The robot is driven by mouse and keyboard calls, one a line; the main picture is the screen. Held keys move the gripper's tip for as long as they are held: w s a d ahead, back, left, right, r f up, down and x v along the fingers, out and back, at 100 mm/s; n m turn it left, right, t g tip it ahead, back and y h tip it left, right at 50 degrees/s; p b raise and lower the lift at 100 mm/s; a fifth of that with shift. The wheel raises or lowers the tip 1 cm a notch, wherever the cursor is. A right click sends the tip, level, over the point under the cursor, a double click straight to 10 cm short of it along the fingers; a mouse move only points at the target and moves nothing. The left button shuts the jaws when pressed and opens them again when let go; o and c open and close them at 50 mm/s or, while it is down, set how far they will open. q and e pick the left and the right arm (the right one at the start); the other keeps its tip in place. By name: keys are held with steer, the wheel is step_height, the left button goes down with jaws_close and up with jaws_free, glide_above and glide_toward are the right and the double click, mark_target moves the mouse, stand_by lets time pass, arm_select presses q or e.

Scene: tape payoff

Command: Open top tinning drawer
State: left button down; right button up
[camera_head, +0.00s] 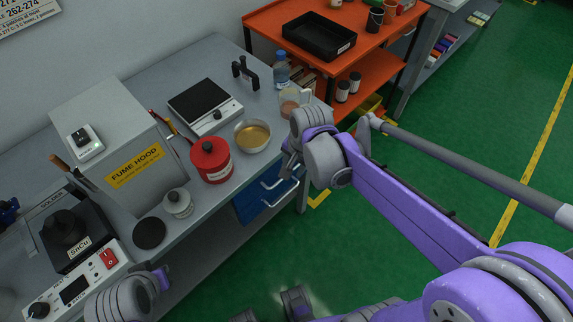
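A blue drawer unit (250,207) hangs under the front edge of the grey workbench, with two pale bar handles on its front. The upper handle (273,181) belongs to the top drawer, which looks closed; its right end is close to my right gripper. My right gripper (290,166) is at the bench's front edge, just above and right of the upper handle. My own wrist hides most of its fingers, so I cannot tell their opening or any contact. Part of my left arm shows at the bottom left; its fingers cannot be made out.
On the workbench (150,73) stand a fume hood box (105,140), a red pot (211,160), a bowl of amber contents (252,135), a hot plate (204,105) and a blue bottle (281,70). An orange shelf cart (365,77) stands behind. Green floor lies open at right.

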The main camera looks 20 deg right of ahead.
arm_select(q)
steer(key=shift+b, duration=0.3)
arm_select(e)
steer(key=w+f, duration=0.1)
steer(key=f, duration=0.2)
steer(key=w+f+m, duration=0.1)
steer(key=w+f, duration=0.1)
steer(key=f, duration=0.2)
steer(key=w+f+m, duration=0.1)
steer(key=f, duration=0.2)
steer(key=shift+w+d+f, duration=0.1)
steer(key=shift+w+f, duration=0.05)
steer(key=shift+w, duration=0.15)
jaws_close()
stand_by(0.9)
